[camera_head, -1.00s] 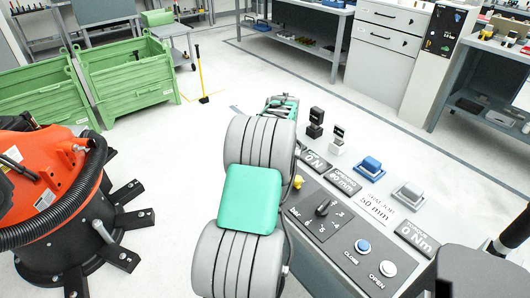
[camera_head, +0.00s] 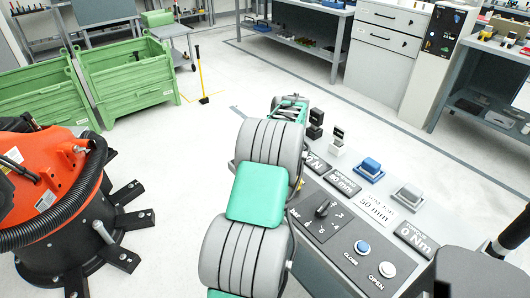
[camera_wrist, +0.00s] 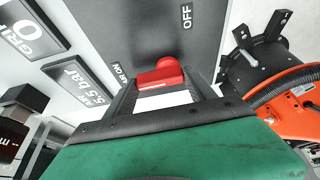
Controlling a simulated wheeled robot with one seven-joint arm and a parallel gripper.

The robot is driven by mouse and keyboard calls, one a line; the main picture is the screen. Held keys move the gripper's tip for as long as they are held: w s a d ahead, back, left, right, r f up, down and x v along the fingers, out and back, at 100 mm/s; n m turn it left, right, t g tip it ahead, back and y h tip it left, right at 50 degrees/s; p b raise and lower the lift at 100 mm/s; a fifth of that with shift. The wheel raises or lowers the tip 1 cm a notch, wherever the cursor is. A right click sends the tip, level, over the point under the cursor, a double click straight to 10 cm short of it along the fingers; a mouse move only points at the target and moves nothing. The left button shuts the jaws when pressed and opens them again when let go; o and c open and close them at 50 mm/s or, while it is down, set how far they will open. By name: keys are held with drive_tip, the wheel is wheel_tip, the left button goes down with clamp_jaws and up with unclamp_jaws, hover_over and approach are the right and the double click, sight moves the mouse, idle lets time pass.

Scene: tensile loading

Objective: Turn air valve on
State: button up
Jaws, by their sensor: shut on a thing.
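The red air valve handle (camera_wrist: 162,77) shows in the wrist view on a dark grey panel. Its long end reaches left, close to the "AIR ON" label; the "OFF" label is at the upper right. My gripper (camera_wrist: 166,90) is shut on the red handle, one finger on each side of it. In the head view my arm covers the valve, and I cannot make out the handle there.
A display (camera_wrist: 75,80) reading 5.5 bar sits left of the valve. In the head view, the console's dial (camera_head: 322,208) and CLOSE (camera_head: 362,247) and OPEN (camera_head: 387,269) buttons lie right of my arm. An orange machine (camera_head: 40,175) stands left on the floor.

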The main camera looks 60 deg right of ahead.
drive_tip(key=o, duration=1.4)
drive_tip(key=v, duration=0.8)
drive_tip(key=shift+w, duration=0.1)
